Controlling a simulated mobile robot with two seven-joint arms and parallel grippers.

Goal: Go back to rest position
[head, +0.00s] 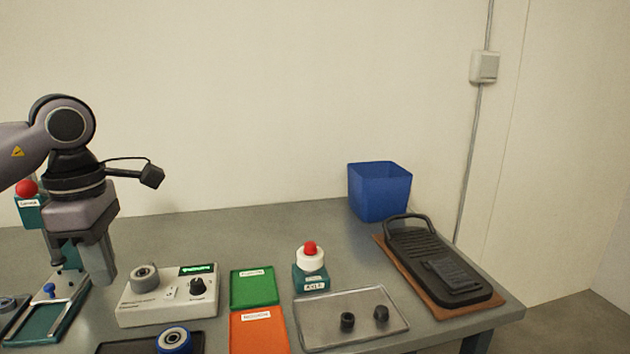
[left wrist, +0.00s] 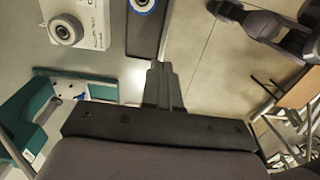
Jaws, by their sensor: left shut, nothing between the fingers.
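My left gripper (head: 84,262) hangs over the left part of the table in the head view, fingers pointing down, just left of the white tester box. In the left wrist view its fingers (left wrist: 162,85) are together with nothing between them. My right gripper is not in the head view. A dark jointed arm part, which looks like mine, shows at the top right of the left wrist view.
The grey table (head: 230,231) holds a white tester box (head: 150,312), green tray (head: 254,288), orange tray (head: 258,333), clear tray with two black knobs (head: 352,340), red-button device (head: 310,262), blue bin (head: 379,193) and black slab (head: 440,262). A teal fixture (head: 45,325) is below the gripper.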

